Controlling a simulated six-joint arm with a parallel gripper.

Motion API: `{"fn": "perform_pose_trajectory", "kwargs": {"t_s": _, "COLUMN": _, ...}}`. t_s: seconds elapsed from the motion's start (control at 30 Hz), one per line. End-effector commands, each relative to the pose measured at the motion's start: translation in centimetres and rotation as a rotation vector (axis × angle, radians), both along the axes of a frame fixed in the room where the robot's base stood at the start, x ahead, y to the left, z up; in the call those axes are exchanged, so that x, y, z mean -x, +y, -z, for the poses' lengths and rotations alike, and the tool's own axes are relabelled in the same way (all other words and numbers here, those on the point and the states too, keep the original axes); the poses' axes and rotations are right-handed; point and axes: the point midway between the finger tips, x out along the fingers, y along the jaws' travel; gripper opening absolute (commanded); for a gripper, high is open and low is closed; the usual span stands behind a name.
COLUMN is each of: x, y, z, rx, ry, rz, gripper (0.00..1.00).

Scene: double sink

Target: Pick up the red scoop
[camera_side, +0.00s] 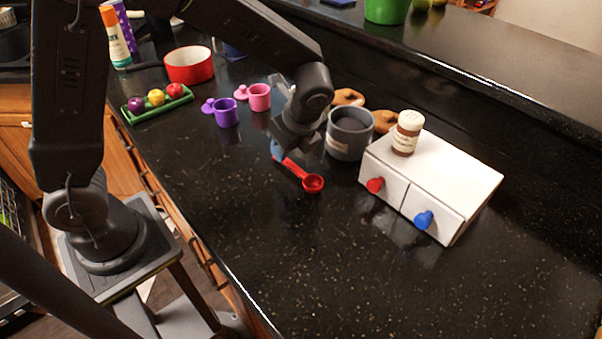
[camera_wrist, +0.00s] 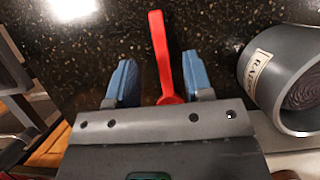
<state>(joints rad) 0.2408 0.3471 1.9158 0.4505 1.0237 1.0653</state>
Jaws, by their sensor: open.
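The red scoop (camera_side: 312,183) lies on the black countertop, its round bowl toward the front right and its handle running back under my gripper (camera_side: 281,157). In the wrist view the scoop's red handle (camera_wrist: 160,52) stands between the two blue fingers of my gripper (camera_wrist: 158,80), which are apart with a gap on each side. The handle sits a little nearer the right finger. The bowl is mostly hidden behind the gripper body in the wrist view. Whether the fingers reach down to the counter is hard to tell.
A grey labelled container (camera_side: 350,134) stands close to the right of my gripper. A white box with drawers (camera_side: 440,175) carries a small bottle (camera_side: 406,133). Purple (camera_side: 226,112) and pink (camera_side: 259,98) cups stand to the left. The front counter is clear.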

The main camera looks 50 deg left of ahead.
Motion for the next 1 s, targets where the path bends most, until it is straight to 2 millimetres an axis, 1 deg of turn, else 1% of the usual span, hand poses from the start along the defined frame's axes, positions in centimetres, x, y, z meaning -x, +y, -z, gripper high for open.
{"fn": "perform_pose_trajectory", "kwargs": {"t_s": 0.2, "x": 0.0, "y": 1.4, "z": 3.0, "rx": -0.001, "ry": 0.005, "rz": -0.002, "gripper": 0.47}}
{"fn": "perform_pose_trajectory", "kwargs": {"t_s": 0.3, "x": 0.0, "y": 1.7, "z": 3.9, "rx": -0.001, "ry": 0.002, "rz": -0.002, "gripper": 0.47}}
{"fn": "perform_pose_trajectory", "kwargs": {"t_s": 0.4, "x": 0.0, "y": 1.9, "z": 4.3, "rx": 0.0, "ry": 0.001, "rz": -0.001, "gripper": 0.47}}
{"fn": "perform_pose_trajectory", "kwargs": {"t_s": 1.0, "x": 0.0, "y": 1.9, "z": 4.6, "rx": 0.0, "ry": 0.001, "rz": -0.001, "gripper": 0.46}}
